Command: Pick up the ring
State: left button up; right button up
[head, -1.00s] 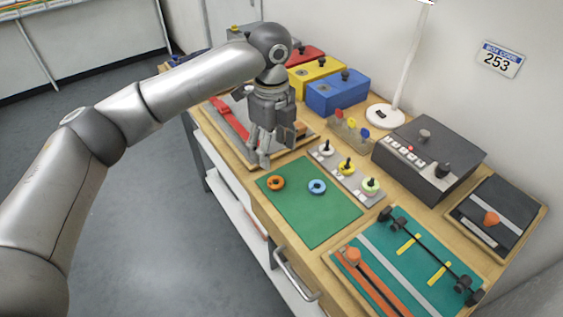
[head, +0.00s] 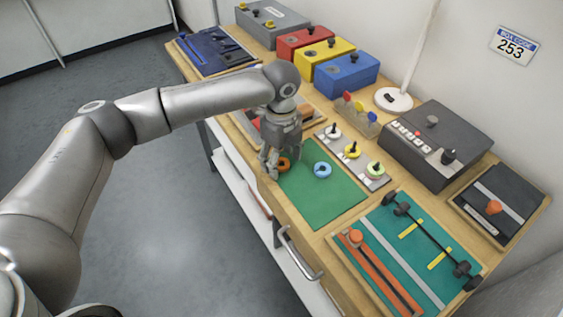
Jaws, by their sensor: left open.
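An orange ring (head: 284,164) and a light blue ring (head: 322,170) lie on the green mat (head: 320,202). My left gripper (head: 271,173) points down at the left edge of the mat, beside the orange ring and partly in front of it. Its fingers are open, and I see nothing held between them. Whether a finger touches the orange ring I cannot tell. Behind the mat, a grey peg board (head: 372,183) carries a white, a yellow and a pale green ring around its pegs. My right gripper is not in view.
Red, yellow and blue boxes (head: 346,75) stand behind my arm. A dark control box (head: 437,145) and lamp base (head: 393,99) stand at the back right. A teal board (head: 385,262) with a dark bar lies front right. The mat's right part is clear.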

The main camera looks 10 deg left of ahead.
pick_arm(q)
jog(key=shift+f, duration=0.2)
jog(key=shift+c, duration=0.2)
jog(key=c, duration=0.7)
jog(key=shift+r, duration=0.15)
